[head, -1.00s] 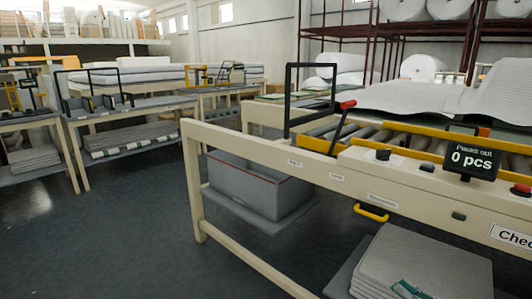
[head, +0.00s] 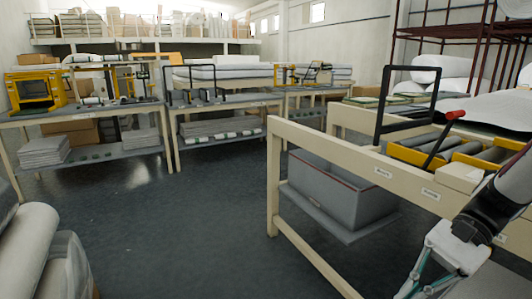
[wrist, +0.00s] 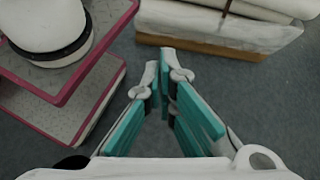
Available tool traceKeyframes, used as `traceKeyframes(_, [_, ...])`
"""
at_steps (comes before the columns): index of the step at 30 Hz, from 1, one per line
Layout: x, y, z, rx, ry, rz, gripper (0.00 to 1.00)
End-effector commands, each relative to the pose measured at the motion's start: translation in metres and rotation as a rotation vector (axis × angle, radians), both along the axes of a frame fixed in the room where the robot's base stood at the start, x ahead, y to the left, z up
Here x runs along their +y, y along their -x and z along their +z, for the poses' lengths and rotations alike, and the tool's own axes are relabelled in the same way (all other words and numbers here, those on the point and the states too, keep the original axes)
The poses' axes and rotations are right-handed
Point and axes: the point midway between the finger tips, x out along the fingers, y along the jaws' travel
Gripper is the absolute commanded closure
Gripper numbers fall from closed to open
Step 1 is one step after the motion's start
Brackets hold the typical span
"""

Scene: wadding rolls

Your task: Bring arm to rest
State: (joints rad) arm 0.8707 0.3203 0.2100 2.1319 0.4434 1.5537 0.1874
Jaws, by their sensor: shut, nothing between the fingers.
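My gripper (wrist: 164,62) shows in the wrist view with its teal-padded fingers drawn together at the tips and nothing between them. Below the tips is dark grey floor. In the head view my arm enters at the lower right, beside the roller bench (head: 330,143). The gripper is partly seen there at the bottom edge, and its fingertips are cut off or hard to make out.
The roller bench has a black frame (head: 378,100), a red-knobbed lever (head: 440,135) and a grey bin (head: 335,190) on its lower shelf. Work tables (head: 90,113) stand behind. White rolls (head: 25,250) are at lower left. The middle floor (head: 190,220) is clear.

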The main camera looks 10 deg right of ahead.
Motion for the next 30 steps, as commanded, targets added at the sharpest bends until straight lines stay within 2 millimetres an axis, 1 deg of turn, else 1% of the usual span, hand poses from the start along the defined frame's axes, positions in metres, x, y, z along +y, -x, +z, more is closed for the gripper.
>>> traceKeyframes(1, [0.012, 0.007, 0.008, -0.028, 0.056, 0.060, 1.00])
traceKeyframes(6, [0.040, 0.034, 0.027, -0.125, 0.223, 0.247, 1.00])
traceKeyframes(9, [0.054, 0.051, 0.036, -0.192, 0.313, 0.353, 1.00])
traceKeyframes(13, [0.066, 0.074, 0.045, -0.293, 0.420, 0.486, 1.00])
traceKeyframes(17, [0.074, 0.098, 0.051, -0.405, 0.515, 0.616, 1.00])
traceKeyframes(21, [0.078, 0.119, 0.054, -0.527, 0.598, 0.735, 1.00])
traceKeyframes(24, [0.077, 0.130, 0.054, -0.597, 0.638, 0.796, 1.00])
traceKeyframes(30, [0.075, 0.144, 0.052, -0.716, 0.695, 0.890, 1.00])
